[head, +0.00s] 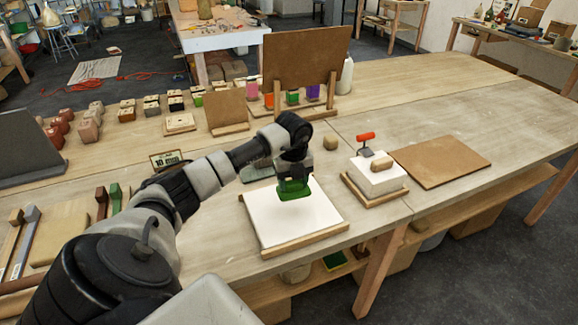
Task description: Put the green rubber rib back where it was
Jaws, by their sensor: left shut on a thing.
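The green rubber rib (294,190) is in my left gripper (293,178), which points down and is shut on it. The gripper hides its upper part. The rib hangs over the white board (290,226) with wooden edging; I cannot tell how large the gap below it is. My right gripper is not in view. No marked place for the rib can be made out with certainty.
Right of the board stands a white block (375,176) with a red-handled tool (365,138), and a flat brown board (440,161). An upright brown panel (305,58) stands behind. Long tools (101,202) lie at left. The table's right side is clear.

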